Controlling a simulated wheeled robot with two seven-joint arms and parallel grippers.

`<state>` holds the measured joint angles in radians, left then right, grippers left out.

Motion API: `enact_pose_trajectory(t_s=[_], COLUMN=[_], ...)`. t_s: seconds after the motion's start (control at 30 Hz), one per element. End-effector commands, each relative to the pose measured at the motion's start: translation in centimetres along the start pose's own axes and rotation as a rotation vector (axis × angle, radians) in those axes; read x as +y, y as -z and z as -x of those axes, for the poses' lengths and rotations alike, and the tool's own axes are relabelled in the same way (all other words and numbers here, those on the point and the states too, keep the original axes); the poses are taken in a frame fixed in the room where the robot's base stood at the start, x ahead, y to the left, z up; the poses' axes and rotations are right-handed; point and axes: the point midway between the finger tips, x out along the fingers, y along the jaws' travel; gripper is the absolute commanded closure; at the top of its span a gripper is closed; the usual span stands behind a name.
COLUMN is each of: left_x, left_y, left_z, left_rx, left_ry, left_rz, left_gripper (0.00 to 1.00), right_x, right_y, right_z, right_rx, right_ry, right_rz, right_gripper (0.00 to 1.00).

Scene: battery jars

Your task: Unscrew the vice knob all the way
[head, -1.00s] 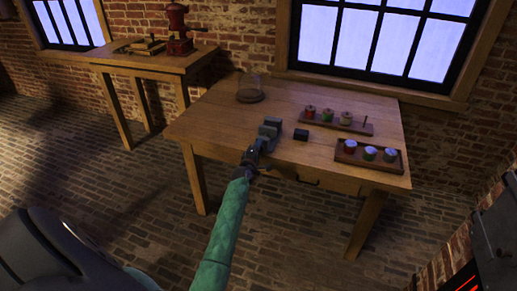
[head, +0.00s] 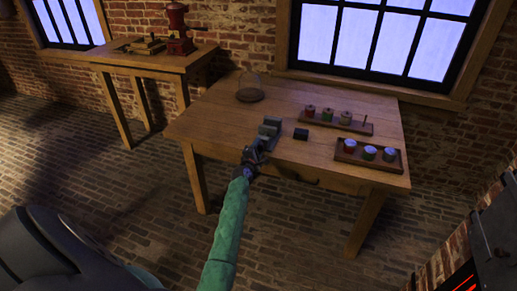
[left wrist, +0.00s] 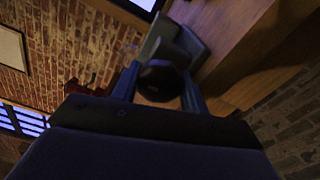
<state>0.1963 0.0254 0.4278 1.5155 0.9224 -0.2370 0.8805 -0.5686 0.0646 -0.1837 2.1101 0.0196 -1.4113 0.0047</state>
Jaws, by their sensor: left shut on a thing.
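The grey vice (head: 269,130) is fixed at the front edge of the wooden table. Its dark round knob (left wrist: 160,80) shows in the left wrist view, between the two blue fingers of my left gripper (left wrist: 158,88). The gripper is shut on the knob. In the head view my left gripper (head: 254,155) is at the front of the vice, and it hides the knob there. My right gripper is not in view.
A small dark block (head: 300,134) lies right of the vice. A rack of spools (head: 360,130) and a tray with several jars (head: 385,164) stand on the right. A glass jar (head: 250,92) stands at the back left. A side table (head: 150,62) holds a red grinder (head: 178,30).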

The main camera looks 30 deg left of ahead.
Motion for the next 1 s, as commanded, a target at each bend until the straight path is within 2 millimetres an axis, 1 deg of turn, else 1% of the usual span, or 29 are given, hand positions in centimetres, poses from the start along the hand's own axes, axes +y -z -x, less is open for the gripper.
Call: enact_pose_trajectory(t_s=[0.03, 0.13, 0.17, 0.2, 0.27, 0.57, 0.67, 0.77, 0.87, 1.0], left_x=[-0.3, -0.3, -0.3, -0.3, -0.3, -0.1, -0.2, -0.3, -0.4, -0.3], left_y=[-0.1, -0.1, -0.1, -0.1, -0.1, 0.0, 0.0, 0.0, 0.0, 0.0], left_z=[0.1, 0.1, 0.1, 0.1, 0.1, 0.1, 0.7, 1.9, 3.5, 5.6], left_rx=[-0.001, -0.001, -0.001, -0.001, -0.001, 0.0, 0.0, 0.0, 0.0, 0.0], left_ry=[0.004, 0.004, 0.004, 0.004, 0.004, 0.002, 0.002, 0.002, 0.002, 0.003], left_rz=[0.002, 0.002, 0.002, 0.002, 0.001, 0.0, 0.0, 0.0, 0.001, -0.001], left_gripper=[0.79, 0.79, 0.52, 0.44, 0.34, 0.34, 0.34, 0.34, 0.34, 0.34], right_x=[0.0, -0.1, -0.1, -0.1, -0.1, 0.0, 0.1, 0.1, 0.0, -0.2], right_y=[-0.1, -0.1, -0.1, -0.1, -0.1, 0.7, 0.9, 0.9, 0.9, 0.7], right_z=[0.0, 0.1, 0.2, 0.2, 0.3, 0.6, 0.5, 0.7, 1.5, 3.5], right_rx=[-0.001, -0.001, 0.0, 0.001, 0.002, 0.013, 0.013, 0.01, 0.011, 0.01], right_ry=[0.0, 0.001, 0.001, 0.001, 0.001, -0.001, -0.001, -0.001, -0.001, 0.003], right_rz=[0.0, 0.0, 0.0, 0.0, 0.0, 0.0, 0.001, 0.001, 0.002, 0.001], right_gripper=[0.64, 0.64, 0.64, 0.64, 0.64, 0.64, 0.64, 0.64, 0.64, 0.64])
